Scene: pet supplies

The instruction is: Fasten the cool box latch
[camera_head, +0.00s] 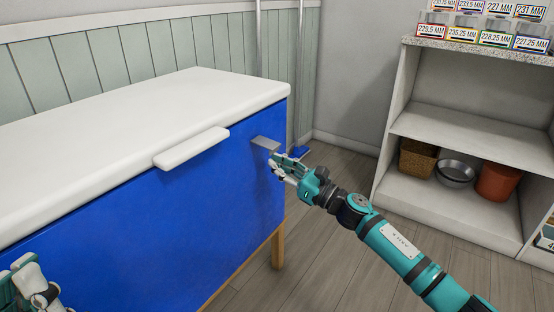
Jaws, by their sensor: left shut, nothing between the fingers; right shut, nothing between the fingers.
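The cool box (130,235) is a large blue chest on wooden legs with a white lid (130,125), which lies down on the body. A white handle (192,148) sticks out at the lid's front edge. A small grey latch plate (265,143) shows on the front near the right end, just under the lid, and sticks outward. My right gripper (276,166) is shut and empty, just below and right of the latch; I cannot tell if it touches it. My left gripper (30,285) is at the bottom left corner, shut, partly cut off by the frame, in front of the box.
A white shelf unit (455,127) stands at the right, holding a wicker basket (417,158), a metal bowl (456,172) and a terracotta pot (497,182). Several labelled boxes (487,38) sit on top. Grey wooden floor (330,255) is open between box and shelf.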

